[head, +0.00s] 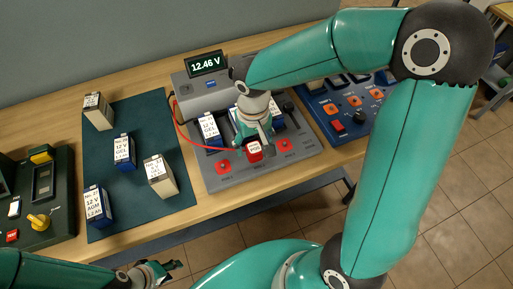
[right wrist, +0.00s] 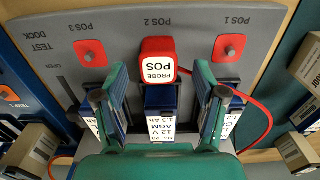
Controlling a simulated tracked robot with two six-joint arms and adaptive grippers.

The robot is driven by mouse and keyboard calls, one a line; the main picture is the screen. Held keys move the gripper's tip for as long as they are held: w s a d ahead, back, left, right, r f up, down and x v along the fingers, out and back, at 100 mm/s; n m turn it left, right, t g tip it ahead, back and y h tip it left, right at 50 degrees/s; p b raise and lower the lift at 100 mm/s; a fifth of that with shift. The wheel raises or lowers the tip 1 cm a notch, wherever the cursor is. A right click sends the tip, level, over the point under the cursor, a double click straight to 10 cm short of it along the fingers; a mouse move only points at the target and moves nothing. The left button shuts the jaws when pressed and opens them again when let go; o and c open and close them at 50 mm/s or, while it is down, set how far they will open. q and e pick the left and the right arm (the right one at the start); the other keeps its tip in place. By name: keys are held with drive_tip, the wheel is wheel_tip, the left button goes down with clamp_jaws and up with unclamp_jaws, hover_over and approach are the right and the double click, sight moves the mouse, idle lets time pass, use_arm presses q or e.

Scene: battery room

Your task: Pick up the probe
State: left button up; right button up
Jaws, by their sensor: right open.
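The probe (head: 254,151) is a red block with a white label. In the right wrist view the probe (right wrist: 157,62) reads "PROBE POS" and stands at the POS 2 place of the grey test dock (head: 215,177). My right gripper (head: 252,138) is above the dock, just behind the probe. In the right wrist view my right gripper (right wrist: 160,95) is open, its fingers apart on either side of a blue battery (right wrist: 160,98) next to the probe. The fingers do not appear to touch the probe. My left gripper (head: 156,271) is low at the bottom edge, away from the dock; its opening is unclear.
A red cable (head: 183,134) runs from the dock's left side. A display (head: 206,64) reads 12.46 V. Several batteries stand on a dark mat (head: 137,186) to the left. A blue panel (head: 322,123) lies right of the dock, a dark green unit (head: 62,211) far left.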

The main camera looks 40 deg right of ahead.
sight(254, 147)
drive_tip(key=shift+f, duration=1.6)
drive_tip(key=shift+s, duration=0.1)
drive_tip(key=shift+c, duration=0.4)
drive_tip(key=c, duration=1.2)
drive_tip(key=shift+o, duration=0.2)
drive_tip(key=shift+r, duration=0.1)
